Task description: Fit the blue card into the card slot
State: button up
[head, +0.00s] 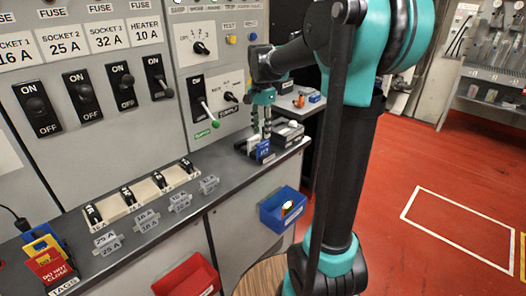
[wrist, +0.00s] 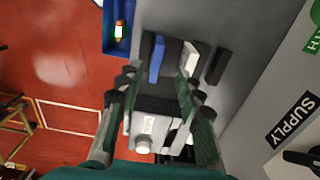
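A blue card (head: 263,150) stands on the counter's far right end, directly below my gripper (head: 262,136). In the wrist view a blue strip (wrist: 157,58), likely this card, stands between dark blocks. My gripper (wrist: 158,76) points down with its fingers apart, one to each side of the strip's line. I see no contact between the fingers and the blue strip. A black and white holder (head: 289,134) is beside the gripper. I cannot tell which of its gaps is the card slot.
A blue bin (head: 284,209) and a red bin (head: 186,277) hang below the counter edge. Red, yellow and blue cards (head: 48,262) stand at the counter's left. A switch panel (head: 100,70) rises behind. Fuse holders and grey tags line the counter.

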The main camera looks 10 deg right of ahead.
aim_at(263, 142)
jog(key=shift+s+d+f, duration=0.1)
jog(key=shift+d+f, duration=0.05)
jog(key=shift+f, duration=1.35)
jog(key=shift+s+d+f, duration=0.1)
jog(key=shift+f, duration=1.4)
grip_shut()
